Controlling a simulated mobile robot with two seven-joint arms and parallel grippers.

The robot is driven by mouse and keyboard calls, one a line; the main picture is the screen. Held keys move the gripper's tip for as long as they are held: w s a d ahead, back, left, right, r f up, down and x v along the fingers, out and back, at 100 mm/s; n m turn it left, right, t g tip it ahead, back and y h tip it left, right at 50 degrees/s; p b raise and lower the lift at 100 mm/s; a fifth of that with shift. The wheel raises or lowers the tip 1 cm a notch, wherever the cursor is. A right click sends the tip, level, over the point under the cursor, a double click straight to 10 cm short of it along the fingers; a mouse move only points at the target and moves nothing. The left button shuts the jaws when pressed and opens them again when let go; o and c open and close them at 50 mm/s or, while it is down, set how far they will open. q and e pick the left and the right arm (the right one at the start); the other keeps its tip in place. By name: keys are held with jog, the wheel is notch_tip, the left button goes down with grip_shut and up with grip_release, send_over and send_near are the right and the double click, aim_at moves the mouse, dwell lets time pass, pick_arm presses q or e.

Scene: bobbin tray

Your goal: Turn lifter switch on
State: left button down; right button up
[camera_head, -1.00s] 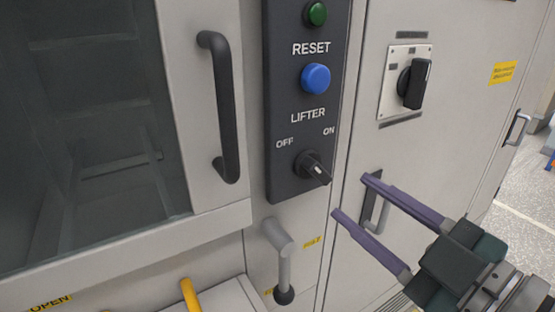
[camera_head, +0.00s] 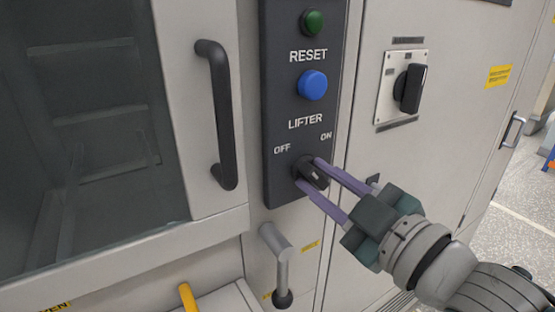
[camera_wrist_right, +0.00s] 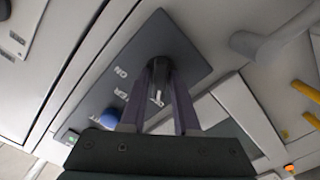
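The black lifter switch knob (camera_head: 313,176) sits on the dark control panel (camera_head: 283,187), below the LIFTER label with OFF at upper left and ON at upper right. Its handle runs from upper left to lower right, along the OFF side; the fingers hide part of it. My right gripper (camera_head: 308,171) has its two purple fingers on either side of the knob, tips close to the panel. The right wrist view shows the knob (camera_wrist_right: 158,82) between the fingers. The fingers look spread, and firm contact cannot be made out. My left gripper is not in view.
Above the knob are a blue button (camera_head: 313,85) and a green button (camera_head: 313,22). A black door handle (camera_head: 220,115) stands out at left. A grey lever (camera_head: 279,255) is below the panel. Another rotary switch (camera_head: 410,88) is at right.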

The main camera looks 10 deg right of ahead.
grip_shut()
jog(key=shift+m, duration=0.3)
jog(key=m, duration=0.3)
jog(key=shift+p, duration=0.4)
jog(key=m, duration=0.3)
jog(key=shift+m, duration=0.3)
jog(key=m, duration=0.4)
jog(key=shift+m, duration=2.4)
